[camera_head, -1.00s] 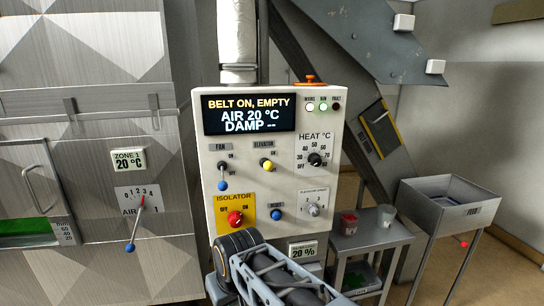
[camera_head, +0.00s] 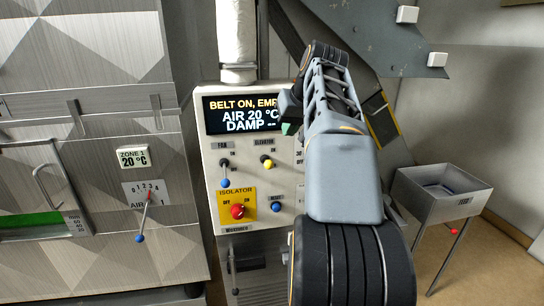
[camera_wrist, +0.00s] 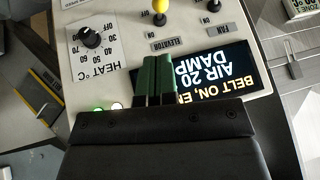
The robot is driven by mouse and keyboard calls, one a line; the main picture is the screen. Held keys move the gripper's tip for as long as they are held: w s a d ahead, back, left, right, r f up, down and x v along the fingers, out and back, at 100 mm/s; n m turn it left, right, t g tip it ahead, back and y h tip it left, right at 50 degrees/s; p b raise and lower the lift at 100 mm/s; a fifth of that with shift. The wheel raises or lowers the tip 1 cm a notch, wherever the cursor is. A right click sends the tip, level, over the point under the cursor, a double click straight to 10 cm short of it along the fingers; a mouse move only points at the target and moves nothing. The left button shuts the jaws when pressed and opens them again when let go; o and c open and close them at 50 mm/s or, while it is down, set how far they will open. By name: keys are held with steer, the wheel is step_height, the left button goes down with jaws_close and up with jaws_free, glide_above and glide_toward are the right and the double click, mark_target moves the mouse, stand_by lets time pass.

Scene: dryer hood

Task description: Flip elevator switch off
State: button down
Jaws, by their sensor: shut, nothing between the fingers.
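The elevator switch (camera_head: 267,162) is a short lever with a yellow ball, under the ELEVATOR label on the control panel. It also shows at the top edge of the wrist view (camera_wrist: 160,8), where the picture is upside down, with an ON mark between it and the label. I cannot tell its setting for sure. My gripper (camera_head: 289,128) is up and to the right of the switch, in front of the display's right edge. Its green fingers (camera_wrist: 157,60) are together and empty, apart from the yellow ball.
The fan lever (camera_head: 225,182) with a blue ball is left of the switch. The red isolator knob (camera_head: 237,211) and blue reset button (camera_head: 276,207) are below. The display (camera_head: 240,115) reads belt on, air 20 °C. The heat dial (camera_wrist: 91,38) is close by.

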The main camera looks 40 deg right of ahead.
mark_target(270, 162)
steer(key=shift+f, duration=0.1)
steer(key=p+x, duration=0.1)
steer(key=x, duration=1.3)
